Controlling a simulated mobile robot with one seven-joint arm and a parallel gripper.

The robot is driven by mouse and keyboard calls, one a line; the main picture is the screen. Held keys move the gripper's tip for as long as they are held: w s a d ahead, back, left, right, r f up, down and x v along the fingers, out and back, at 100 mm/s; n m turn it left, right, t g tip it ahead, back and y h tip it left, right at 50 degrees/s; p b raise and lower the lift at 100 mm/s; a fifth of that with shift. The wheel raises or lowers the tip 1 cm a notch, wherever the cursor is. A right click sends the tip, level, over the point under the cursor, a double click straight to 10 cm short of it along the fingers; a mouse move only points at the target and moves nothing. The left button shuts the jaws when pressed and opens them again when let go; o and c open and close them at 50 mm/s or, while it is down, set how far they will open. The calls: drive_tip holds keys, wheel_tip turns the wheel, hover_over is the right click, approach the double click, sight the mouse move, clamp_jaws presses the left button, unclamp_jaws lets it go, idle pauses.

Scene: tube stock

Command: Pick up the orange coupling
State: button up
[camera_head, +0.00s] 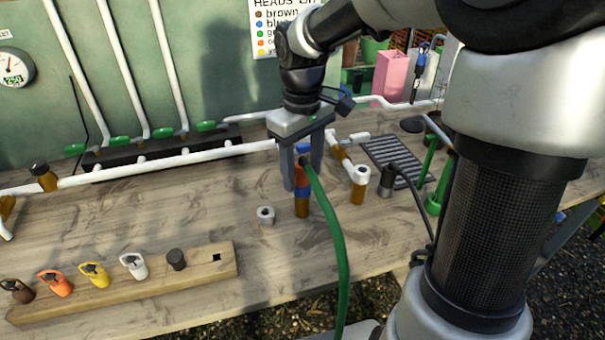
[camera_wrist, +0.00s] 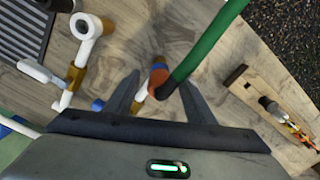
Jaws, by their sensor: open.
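An orange ring-like coupling (camera_wrist: 157,91) shows at the end of a green hose (camera_wrist: 208,45) in the wrist view, above a blue band and a brown stub. It lies between the two spread fingers of my gripper (camera_wrist: 160,79), with a gap on each side. In the head view my gripper (camera_head: 303,178) points down around the top of the same upright stub, whose brown base (camera_head: 302,208) stands on the wooden bench (camera_head: 195,205). The fingers partly hide the coupling there. A separate orange looped clip (camera_head: 55,284) sits in the wooden rack at the front left.
The wooden rack (camera_head: 215,266) also holds brown, yellow and white clips and a black cap. A white ring (camera_head: 266,215) and an upright white-topped fitting (camera_head: 359,185) flank the stub. A black-hosed fitting (camera_head: 387,180) stands right. White pipes run behind.

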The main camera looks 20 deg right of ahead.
drive_tip(key=c, duration=1.2)
drive_tip(key=shift+o, duration=0.2)
wheel_tip(320, 180, up, 10)
drive_tip(key=p, duration=0.2)
drive_tip(key=shift+p, duration=0.35)
drive_tip(key=shift+r, duration=0.15)
drive_tip(key=shift+r+p, duration=2.4)
